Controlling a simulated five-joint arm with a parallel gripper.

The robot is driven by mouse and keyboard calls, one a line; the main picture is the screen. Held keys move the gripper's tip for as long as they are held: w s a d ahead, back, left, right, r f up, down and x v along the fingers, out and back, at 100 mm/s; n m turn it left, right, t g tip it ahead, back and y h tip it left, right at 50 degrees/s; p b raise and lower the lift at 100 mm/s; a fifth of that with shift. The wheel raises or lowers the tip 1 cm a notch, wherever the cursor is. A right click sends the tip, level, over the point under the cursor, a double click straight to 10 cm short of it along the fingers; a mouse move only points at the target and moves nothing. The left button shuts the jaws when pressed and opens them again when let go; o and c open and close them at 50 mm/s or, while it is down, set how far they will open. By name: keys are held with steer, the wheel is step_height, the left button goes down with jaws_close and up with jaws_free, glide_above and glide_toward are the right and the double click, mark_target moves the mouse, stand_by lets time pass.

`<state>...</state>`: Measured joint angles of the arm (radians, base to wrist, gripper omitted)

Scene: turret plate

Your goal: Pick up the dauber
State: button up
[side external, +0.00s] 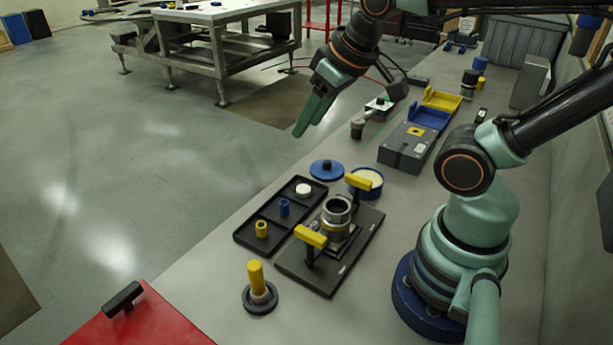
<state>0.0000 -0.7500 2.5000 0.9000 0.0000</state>
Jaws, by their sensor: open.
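An upright yellow-handled tool (256,277), which looks like the dauber, stands on the bench near its front left edge. Its lower end sits in a round dark base (260,297). My gripper (304,126) has green fingers and is open and empty. It hangs high, pointing down and left, above and well beyond the dauber. The gap between the fingers is hard to see from this angle.
Beyond the dauber are a black tray (269,218) with small parts and a dark plate (350,267) with a metal cylinder (336,215) and yellow-handled clamps. A blue lid (326,170) and blue pot (375,189) lie further back. A red surface (150,320) is at front left.

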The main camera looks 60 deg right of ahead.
steer(key=shift+o, duration=1.3)
steer(key=m+g, duration=0.5)
steer(key=m, duration=1.1)
glide_above(257, 279)
steer(key=d, duration=0.1)
steer(key=f, duration=0.6)
steer(key=w+f, duration=0.1)
steer(key=f, duration=0.2)
steer(key=shift+f, duration=0.15)
steer(key=shift+s+a+f+m+g, duration=0.2)
steer(key=shift+f+m+g, duration=0.15)
steer(key=shift+f, duration=0.2)
steer(key=shift+w+f, duration=0.2)
steer(key=shift+f, duration=5.4)
